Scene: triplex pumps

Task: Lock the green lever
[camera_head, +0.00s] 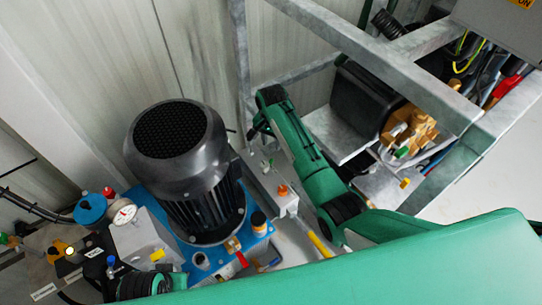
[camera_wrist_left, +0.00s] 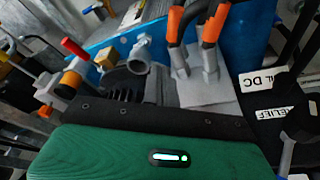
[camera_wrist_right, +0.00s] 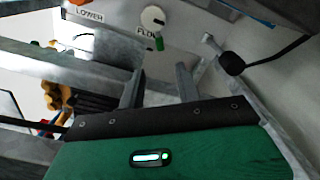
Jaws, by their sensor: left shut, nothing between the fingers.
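The green lever (camera_wrist_right: 159,43) is small and sits below a round white knob on a pale panel labelled FLOW. It shows in the right wrist view, beyond my fingertips and apart from them. My right gripper (camera_wrist_right: 158,80) is open, with nothing between its two grey fingers. In the head view my right gripper (camera_head: 254,130) is above the panel (camera_head: 262,182), to the right of the black motor. My left gripper (camera_wrist_left: 155,88) is shut and empty, among the fittings in the left wrist view. It is hidden in the head view.
A large black motor (camera_head: 180,165) stands on a blue base. A metal frame (camera_head: 385,70) and brass fittings (camera_head: 408,128) are at the right. Two orange-handled levers (camera_wrist_left: 192,30) and a red-handled one (camera_wrist_left: 75,48) stand close to my left gripper. A black knob (camera_wrist_right: 232,64) is right of my right fingers.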

